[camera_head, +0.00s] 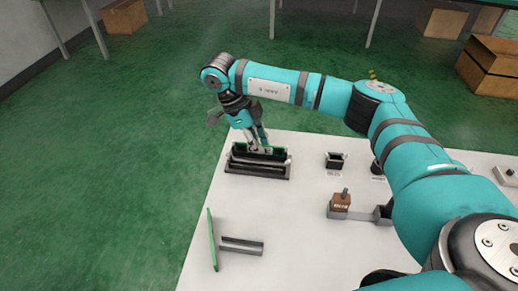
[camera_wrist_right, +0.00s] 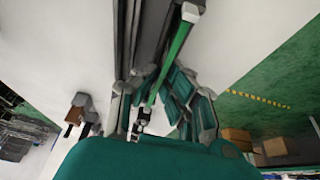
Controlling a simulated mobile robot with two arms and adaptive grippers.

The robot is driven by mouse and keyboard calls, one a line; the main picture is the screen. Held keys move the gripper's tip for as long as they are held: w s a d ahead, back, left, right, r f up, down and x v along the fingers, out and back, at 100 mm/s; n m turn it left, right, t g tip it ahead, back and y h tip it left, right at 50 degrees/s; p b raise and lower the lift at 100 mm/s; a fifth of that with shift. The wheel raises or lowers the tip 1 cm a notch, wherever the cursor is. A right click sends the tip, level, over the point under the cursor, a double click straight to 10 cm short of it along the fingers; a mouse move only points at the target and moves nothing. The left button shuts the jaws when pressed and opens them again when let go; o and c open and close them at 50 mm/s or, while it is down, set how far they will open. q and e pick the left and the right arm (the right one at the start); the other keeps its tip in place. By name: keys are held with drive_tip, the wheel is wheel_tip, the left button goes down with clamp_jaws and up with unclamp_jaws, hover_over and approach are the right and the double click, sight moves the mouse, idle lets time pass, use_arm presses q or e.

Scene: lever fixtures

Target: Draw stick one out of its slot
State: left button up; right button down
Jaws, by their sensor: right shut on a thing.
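A dark slot fixture (camera_head: 258,172) with long parallel rails stands near the far left corner of the white table. A thin green stick (camera_head: 240,150) shows along its back rail; in the wrist view the green stick (camera_wrist_right: 177,48) runs lengthwise beside the dark grey rails (camera_wrist_right: 150,30). My right gripper (camera_head: 260,148) reaches down from above and is shut on this stick. The fingers hide part of it, so I cannot tell how deep it sits. No label shows which stick is number one. My left gripper is not in view.
Another green strip (camera_head: 212,240) stands at the table's left edge beside a short grey rail (camera_head: 242,246). A brown block with a lever (camera_head: 341,202) and a small black box (camera_head: 335,160) stand to the right. The table between them is clear.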

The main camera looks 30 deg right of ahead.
drive_tip(key=shift+r+p, duration=0.5)
drive_tip(key=shift+r, duration=0.2)
idle(0.8)
drive_tip(key=shift+r+p, duration=1.6)
drive_tip(key=shift+r, duration=0.4)
